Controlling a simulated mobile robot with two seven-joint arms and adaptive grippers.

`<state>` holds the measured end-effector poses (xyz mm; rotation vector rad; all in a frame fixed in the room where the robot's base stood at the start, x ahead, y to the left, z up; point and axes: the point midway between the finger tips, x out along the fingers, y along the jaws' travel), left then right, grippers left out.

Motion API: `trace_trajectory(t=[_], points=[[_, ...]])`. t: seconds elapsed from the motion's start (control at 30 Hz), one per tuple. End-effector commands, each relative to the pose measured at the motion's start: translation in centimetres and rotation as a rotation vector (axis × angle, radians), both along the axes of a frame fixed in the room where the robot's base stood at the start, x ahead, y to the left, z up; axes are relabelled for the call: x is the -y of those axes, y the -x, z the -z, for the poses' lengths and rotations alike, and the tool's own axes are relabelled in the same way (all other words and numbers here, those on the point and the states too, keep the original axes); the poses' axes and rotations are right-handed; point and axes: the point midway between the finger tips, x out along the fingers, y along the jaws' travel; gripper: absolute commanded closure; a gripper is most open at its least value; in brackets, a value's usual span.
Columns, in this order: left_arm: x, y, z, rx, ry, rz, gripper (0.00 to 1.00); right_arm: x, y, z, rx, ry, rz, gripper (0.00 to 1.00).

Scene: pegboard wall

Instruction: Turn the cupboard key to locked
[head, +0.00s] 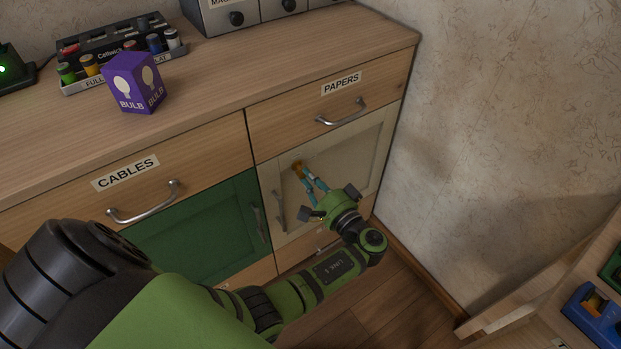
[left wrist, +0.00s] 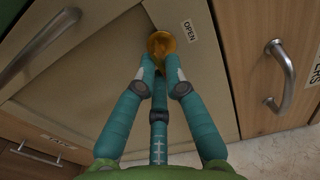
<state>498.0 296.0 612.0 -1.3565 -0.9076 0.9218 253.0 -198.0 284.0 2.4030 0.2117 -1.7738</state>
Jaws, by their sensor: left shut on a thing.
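The cupboard key shows as a brass-coloured piece (head: 298,168) near the upper left of the cream cupboard door (head: 355,160) in the head view. In the left wrist view the brass key part (left wrist: 162,42) sits at the fingertips, beside an "OPEN" label (left wrist: 189,31). My left gripper (head: 303,178), with teal fingers, is shut on the key; it also shows in the left wrist view (left wrist: 160,66). The fingers hide part of the key, so I cannot tell its exact angle. My right gripper is not in view.
A "PAPERS" drawer with a metal handle (head: 342,112) is above the cream door. The door handle (head: 279,212) and green door (head: 195,232) are to the left. A purple bulb box (head: 134,82) stands on the cabinet top. A wooden shelf (head: 540,305) is at right.

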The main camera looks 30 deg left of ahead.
Motion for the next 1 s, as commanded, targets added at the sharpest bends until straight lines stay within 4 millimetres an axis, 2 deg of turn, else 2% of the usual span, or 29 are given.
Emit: trace_trajectory(t=[0.03, 0.07, 0.1, 0.47, 0.8, 1.0], points=[[0.0, -0.1, -0.1, 0.000, -0.001, 0.001, 0.80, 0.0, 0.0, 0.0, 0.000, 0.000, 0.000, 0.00], [0.0, -0.1, -0.1, 0.000, -0.001, 0.001, 0.68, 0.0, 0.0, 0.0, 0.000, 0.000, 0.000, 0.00], [0.0, -0.1, -0.1, 0.000, -0.001, 0.001, 0.64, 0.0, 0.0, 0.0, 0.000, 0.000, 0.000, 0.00], [0.4, 0.1, 0.0, 0.000, 0.001, 0.001, 0.64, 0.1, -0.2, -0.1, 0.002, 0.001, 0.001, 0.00], [5.2, 2.1, 0.0, -0.001, 0.002, 0.002, 0.64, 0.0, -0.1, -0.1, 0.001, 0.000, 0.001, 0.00], [6.8, 2.8, 0.0, -0.001, -0.001, 0.001, 0.64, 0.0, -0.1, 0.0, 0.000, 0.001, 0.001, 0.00]])
